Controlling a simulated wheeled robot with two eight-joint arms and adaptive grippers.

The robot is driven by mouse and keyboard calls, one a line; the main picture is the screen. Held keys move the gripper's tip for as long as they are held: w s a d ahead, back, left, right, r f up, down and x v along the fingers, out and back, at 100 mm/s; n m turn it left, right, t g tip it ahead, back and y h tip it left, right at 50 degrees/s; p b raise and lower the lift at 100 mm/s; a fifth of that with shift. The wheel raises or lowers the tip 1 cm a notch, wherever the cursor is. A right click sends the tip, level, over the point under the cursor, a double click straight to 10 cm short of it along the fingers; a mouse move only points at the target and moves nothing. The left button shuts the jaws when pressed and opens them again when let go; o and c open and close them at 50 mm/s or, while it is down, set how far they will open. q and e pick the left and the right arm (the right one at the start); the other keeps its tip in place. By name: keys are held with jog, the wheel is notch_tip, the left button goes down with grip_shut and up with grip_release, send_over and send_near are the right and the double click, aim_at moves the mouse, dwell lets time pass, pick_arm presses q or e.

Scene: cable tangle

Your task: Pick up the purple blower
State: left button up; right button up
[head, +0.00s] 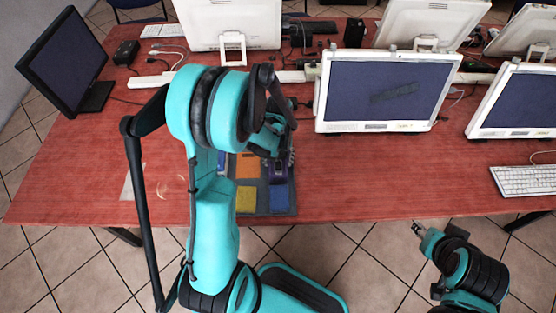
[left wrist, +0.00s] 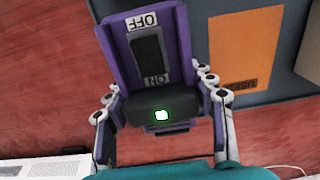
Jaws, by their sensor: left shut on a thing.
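The purple blower (left wrist: 146,45) fills the middle of the left wrist view. It is a purple body with a dark switch between OFF and ON labels, and a black part with a green light. My left gripper (left wrist: 160,100) has a finger on each side of it and is shut on it. In the head view the blower (head: 279,170) shows as a small purple patch, mostly hidden by my left gripper (head: 277,150) and arm. My right gripper (head: 420,229) is over the floor beyond the table's front edge; its finger state is unclear.
A grey mat (head: 289,211) with an orange (head: 247,165), a yellow (head: 246,199) and a blue (head: 279,197) square lies on the red table (head: 390,184). Monitors (head: 385,92) stand behind and to the right. A white power strip (head: 150,81) and cables lie at the back.

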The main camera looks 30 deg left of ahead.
pick_arm(q)
jog(key=r+p, duration=0.1)
jog(key=r, duration=0.2)
jog(key=r+p, duration=0.1)
jog(key=r, duration=0.1)
jog(key=shift+d+p, duration=0.25)
jog(key=shift+p, duration=0.1)
jog(key=s+d+r+p, duration=0.3)
jog(key=d+r, duration=0.3)
jog(key=d, duration=0.4)
jog(key=shift+s+d, duration=0.15)
jog(key=shift+d, duration=0.2)
